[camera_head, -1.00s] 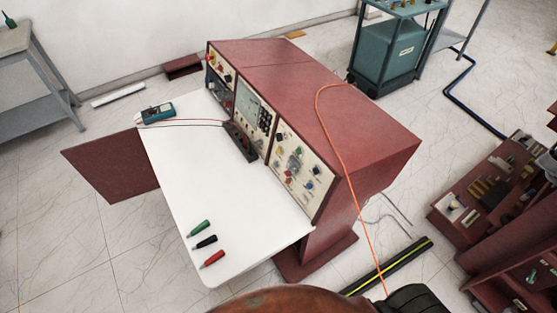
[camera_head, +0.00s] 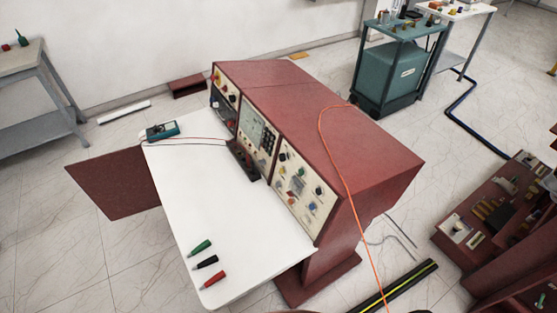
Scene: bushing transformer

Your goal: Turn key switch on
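The red control console (camera_head: 350,140) stands mid-view with three cream front panels facing the white worktop. The right panel (camera_head: 303,188) carries several small knobs and switches; which one is the key switch is too small to tell. The middle panel (camera_head: 256,133) holds a gridded display and dark buttons. The left panel (camera_head: 225,92) has red and yellow terminals. Neither of my grippers shows in the head view.
The white worktop (camera_head: 240,240) holds green (camera_head: 200,247), black (camera_head: 206,262) and red (camera_head: 213,279) probes and a teal multimeter (camera_head: 162,130). An orange cable (camera_head: 350,190) drapes over the console. A black-yellow floor strip (camera_head: 395,288) lies front right. A teal cabinet (camera_head: 392,75) stands behind.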

